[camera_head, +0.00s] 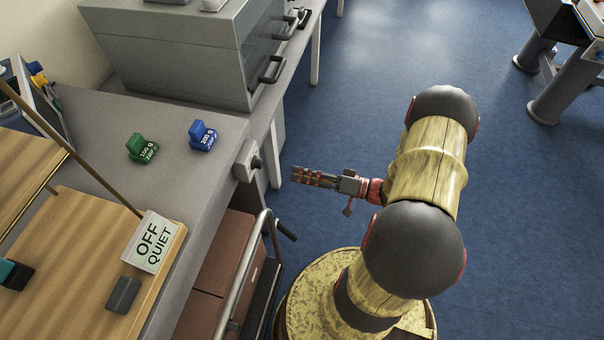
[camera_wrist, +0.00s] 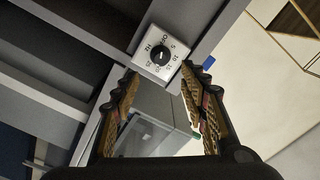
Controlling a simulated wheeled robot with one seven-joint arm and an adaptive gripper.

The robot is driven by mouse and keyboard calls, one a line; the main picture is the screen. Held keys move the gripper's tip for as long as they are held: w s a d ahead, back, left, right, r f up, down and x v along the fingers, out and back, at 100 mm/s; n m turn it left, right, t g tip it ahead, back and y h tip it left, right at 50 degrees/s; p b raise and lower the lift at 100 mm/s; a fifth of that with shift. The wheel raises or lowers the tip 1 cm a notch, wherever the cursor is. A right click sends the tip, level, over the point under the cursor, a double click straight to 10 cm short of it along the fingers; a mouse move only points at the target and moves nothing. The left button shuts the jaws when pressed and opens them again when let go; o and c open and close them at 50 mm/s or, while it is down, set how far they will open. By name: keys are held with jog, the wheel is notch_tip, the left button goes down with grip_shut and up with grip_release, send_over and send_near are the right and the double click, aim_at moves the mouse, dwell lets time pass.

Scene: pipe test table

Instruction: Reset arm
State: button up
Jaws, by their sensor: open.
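My gripper (camera_head: 305,177) is at the end of my arm, over the blue floor, to the right of the grey table's front edge (camera_head: 222,190). In the wrist view its two fingers (camera_wrist: 160,105) stand apart with nothing held between them. A white dial plate with a black knob (camera_wrist: 160,54) is seen just beyond the fingers, on the table's front. The same knob box (camera_head: 247,161) shows in the head view, left of the gripper and apart from it.
A green weight (camera_head: 141,148) and a blue weight (camera_head: 202,135) stand on the grey table. A large grey cabinet (camera_head: 180,55) stands behind them. The floor (camera_head: 340,100) beyond is clear.

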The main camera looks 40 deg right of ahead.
dwell(0.4)
jog(key=s+a+f+m+g+y, duration=0.1)
jog(key=s+a+f+m+g, duration=0.3)
jog(key=s+a+m+g, duration=0.15)
jog(key=s+r+g+h+p, duration=0.1)
jog(key=s+r+g+h, duration=0.2)
jog(key=s+r+g, duration=0.35)
notch_tip(320, 180, up, 16)
jog(key=d+n+h+p, duration=0.2)
jog(key=n+h, duration=0.2)
jog(key=h, duration=0.5)
jog(key=a+r+n+t+p, duration=0.1)
jog(key=a+r+n+t, duration=0.1)
jog(key=a+r, duration=0.2)
jog(key=a+r+n+t+p, duration=0.1)
jog(key=a+r, duration=0.3)
jog(key=r, duration=0.5)
jog(key=shift+w+r+n+t+h, duration=0.3)
jog(key=shift+w+r+n+t, duration=0.1)
jog(key=shift+n, duration=0.35)
